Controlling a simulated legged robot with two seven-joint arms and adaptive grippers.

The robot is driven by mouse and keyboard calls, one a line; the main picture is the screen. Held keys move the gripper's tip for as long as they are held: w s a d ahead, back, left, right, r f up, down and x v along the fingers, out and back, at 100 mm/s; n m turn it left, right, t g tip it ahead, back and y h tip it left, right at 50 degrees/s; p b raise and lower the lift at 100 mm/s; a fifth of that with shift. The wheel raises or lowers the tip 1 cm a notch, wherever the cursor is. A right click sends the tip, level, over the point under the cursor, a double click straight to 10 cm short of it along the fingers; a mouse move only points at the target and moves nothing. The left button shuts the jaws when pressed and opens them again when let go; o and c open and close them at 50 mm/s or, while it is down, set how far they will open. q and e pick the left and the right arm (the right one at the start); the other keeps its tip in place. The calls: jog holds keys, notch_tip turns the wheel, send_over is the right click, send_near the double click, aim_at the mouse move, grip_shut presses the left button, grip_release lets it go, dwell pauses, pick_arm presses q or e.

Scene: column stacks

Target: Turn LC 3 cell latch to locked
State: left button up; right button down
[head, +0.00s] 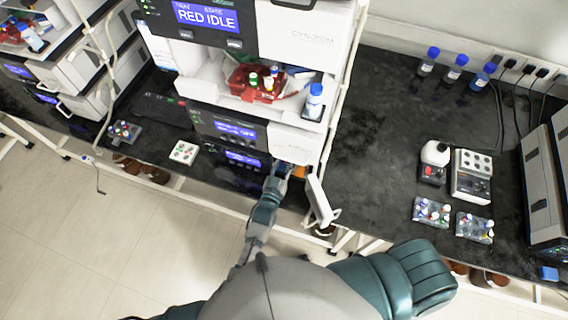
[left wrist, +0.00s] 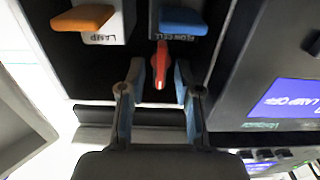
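In the left wrist view, a red latch lever (left wrist: 160,66) hangs in a dark recess beside a blue tab (left wrist: 183,22) labelled FLOW CELL. An orange tab (left wrist: 83,18) labelled LAMP is to its left. My left gripper (left wrist: 159,80) is open, with one finger on each side of the red lever and a gap showing on both sides. In the head view, my left gripper (head: 283,168) is at the lower right of the instrument stack (head: 300,50), beside an orange part (head: 300,171). It hides the latch there. My right gripper is not in view.
An open white door (head: 319,200) sticks out right of my left gripper. A red tray (head: 257,83) with bottles sits in the stack above. The bench (head: 370,130) to the right is partly clear, with vial racks (head: 432,211) and a white device (head: 472,176).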

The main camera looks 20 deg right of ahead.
pick_arm(q)
jog(key=shift+f, duration=0.2)
jog(key=shift+s+a+f, duration=0.15)
jog(key=shift+s+a, duration=0.05)
jog(key=shift+s, duration=0.15)
jog(key=v, duration=1.1)
jog(key=shift+s, duration=0.1)
